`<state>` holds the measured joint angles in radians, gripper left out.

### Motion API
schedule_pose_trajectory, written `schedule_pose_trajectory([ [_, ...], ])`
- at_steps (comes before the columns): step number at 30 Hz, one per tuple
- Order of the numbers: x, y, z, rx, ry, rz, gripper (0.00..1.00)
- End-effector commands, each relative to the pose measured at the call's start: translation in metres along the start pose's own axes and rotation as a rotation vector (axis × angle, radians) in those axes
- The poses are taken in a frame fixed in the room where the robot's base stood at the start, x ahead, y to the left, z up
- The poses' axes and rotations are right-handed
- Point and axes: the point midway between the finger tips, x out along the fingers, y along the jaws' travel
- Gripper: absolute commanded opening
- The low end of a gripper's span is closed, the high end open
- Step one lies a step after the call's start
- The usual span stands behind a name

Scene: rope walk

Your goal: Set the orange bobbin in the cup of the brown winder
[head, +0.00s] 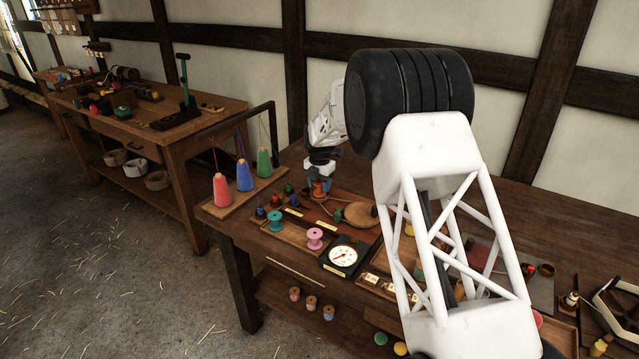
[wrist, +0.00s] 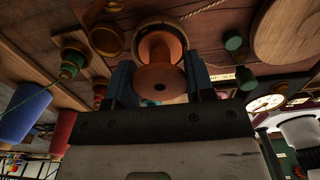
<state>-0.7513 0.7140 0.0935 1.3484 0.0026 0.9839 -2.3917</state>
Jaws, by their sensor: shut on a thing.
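The orange bobbin (wrist: 160,82) is between the two fingers of my gripper (wrist: 158,88) in the wrist view, its near round end with a dark centre hole facing the camera. My gripper (head: 319,184) is shut on the bobbin, which shows as a small orange patch (head: 320,190) low over the table in the head view. A brown round wooden rim (wrist: 160,24) lies just beyond the bobbin in the wrist view. I cannot tell whether it is the brown winder's cup, or whether the bobbin touches it.
Small stands with green (head: 289,187), red and blue pieces run in a row to the left. A teal spool (head: 275,221), a pink spool (head: 315,238) and a dial (head: 343,257) are in front. A round wooden disc (head: 347,214) lies right. Big coloured cones (head: 222,190) stand left.

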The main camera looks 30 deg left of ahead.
Motion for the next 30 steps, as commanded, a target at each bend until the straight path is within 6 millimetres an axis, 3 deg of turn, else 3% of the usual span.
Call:
schedule_pose_trajectory([
  [30, 0.0086, 0.0000, 0.0000, 0.000, 0.000, 0.000, 0.36],
])
